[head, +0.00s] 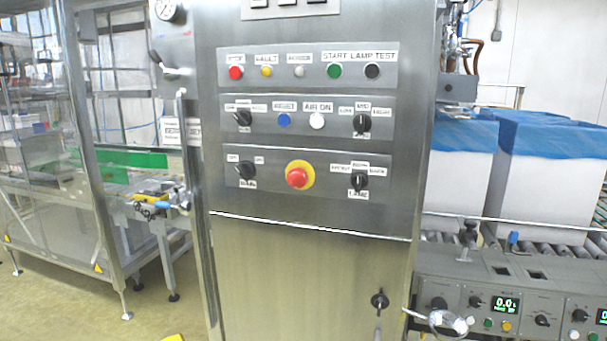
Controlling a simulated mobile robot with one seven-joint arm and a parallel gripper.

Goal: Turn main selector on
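The main selector (246,171) is a black rotary knob at the left of the lowest row on a steel control cabinet. A small label under it seems to read MAIN, and two small labels sit above it. Its pointer seems to tilt to the upper left, towards the left label, but it is too small to be sure. My gripper is not in view, and nothing covers the selector.
A red emergency stop (297,175) on a yellow ring and a black lane selector (359,181) share its row. Another black knob (242,119) sits just above. A steel post (190,190) stands left of the cabinet. A conveyor control box (515,290) is at right.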

